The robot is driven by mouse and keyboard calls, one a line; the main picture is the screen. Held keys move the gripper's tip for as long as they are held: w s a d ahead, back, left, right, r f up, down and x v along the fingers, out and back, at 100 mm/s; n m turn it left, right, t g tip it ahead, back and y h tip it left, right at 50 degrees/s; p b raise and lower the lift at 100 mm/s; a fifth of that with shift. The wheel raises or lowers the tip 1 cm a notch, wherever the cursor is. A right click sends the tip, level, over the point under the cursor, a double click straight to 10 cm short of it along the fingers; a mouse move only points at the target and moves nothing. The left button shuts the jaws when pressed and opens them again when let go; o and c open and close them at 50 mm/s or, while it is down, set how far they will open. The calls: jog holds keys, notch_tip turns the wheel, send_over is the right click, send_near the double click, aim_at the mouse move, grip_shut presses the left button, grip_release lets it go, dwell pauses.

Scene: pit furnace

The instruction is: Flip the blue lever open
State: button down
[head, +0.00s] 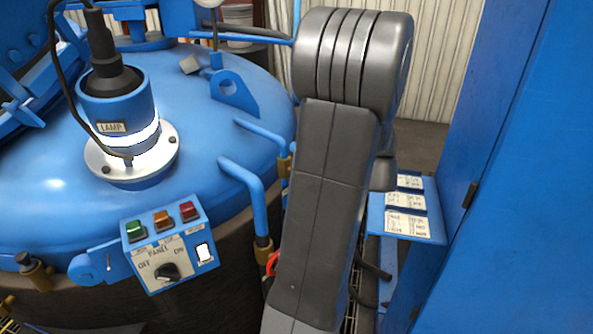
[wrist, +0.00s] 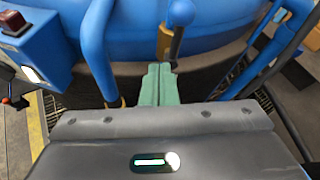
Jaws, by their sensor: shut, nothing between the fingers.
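A short blue lever (wrist: 180,18) with a rounded, thicker end stands beside a brass fitting (wrist: 165,42) in the upper middle of the wrist view. My gripper (wrist: 160,68) has its green fingers together and empty. In the picture the fingertips lie just below the lever's lower end; I cannot tell whether they touch it. In the head view my arm blocks the gripper, and I cannot make out the lever there.
A blue furnace lid (head: 215,130) carries a lamp (head: 120,100). A control panel (head: 168,245) hangs at its edge beside a bent blue pipe (head: 250,190). A blue cabinet wall (head: 520,180) rises close on the right, with a label-covered shelf (head: 408,210) beside my arm.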

jog(key=shift+s+d+r, duration=0.25)
jog(key=shift+s+d, duration=0.25)
jog(key=shift+d, duration=0.3)
jog(key=shift+s+d+r, duration=0.25)
jog(key=shift+s+d, duration=0.25)
jog(key=shift+d, duration=0.25)
